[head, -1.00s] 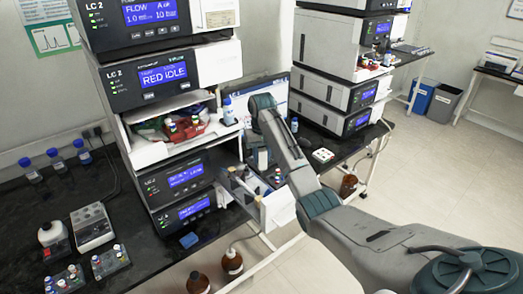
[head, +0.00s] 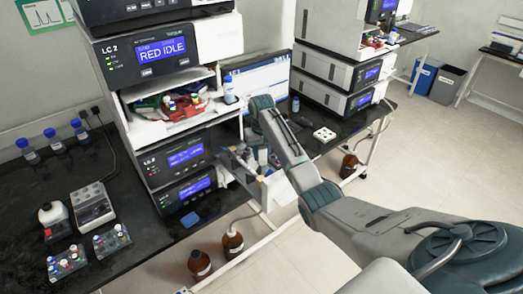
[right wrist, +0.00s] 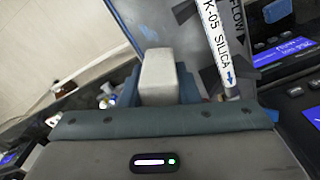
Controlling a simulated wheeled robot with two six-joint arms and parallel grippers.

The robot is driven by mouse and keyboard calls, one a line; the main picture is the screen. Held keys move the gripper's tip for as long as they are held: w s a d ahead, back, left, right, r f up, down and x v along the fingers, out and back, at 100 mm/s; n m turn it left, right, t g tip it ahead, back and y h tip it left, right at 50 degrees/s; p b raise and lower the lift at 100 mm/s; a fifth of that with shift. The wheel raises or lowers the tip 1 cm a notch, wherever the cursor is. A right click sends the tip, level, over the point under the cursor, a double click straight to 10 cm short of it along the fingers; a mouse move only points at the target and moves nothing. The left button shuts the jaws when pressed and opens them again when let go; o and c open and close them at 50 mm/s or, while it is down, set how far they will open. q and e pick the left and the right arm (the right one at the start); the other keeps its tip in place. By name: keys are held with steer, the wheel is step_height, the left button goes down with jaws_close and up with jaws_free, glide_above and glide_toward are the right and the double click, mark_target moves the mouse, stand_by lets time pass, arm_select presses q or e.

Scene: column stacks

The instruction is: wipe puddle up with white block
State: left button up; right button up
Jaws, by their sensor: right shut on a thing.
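My right gripper (right wrist: 158,85) is shut on the white block (right wrist: 158,70), which stands up between the fingers in the right wrist view. In the head view the right arm reaches in from the lower right and bends down beside the instrument stack; its gripper (head: 243,160) is small there, and I cannot make out the block. My left gripper is not in view.
A labelled silica column (right wrist: 216,40) stands close to the gripper. The LC stack (head: 180,165) rises beside the arm. Brown bottles (head: 200,263) stand below. Vial racks (head: 112,240) sit at the left.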

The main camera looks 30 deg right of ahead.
steer(key=shift+f, duration=0.6)
stand_by(0.9)
steer(key=shift+s, duration=0.15)
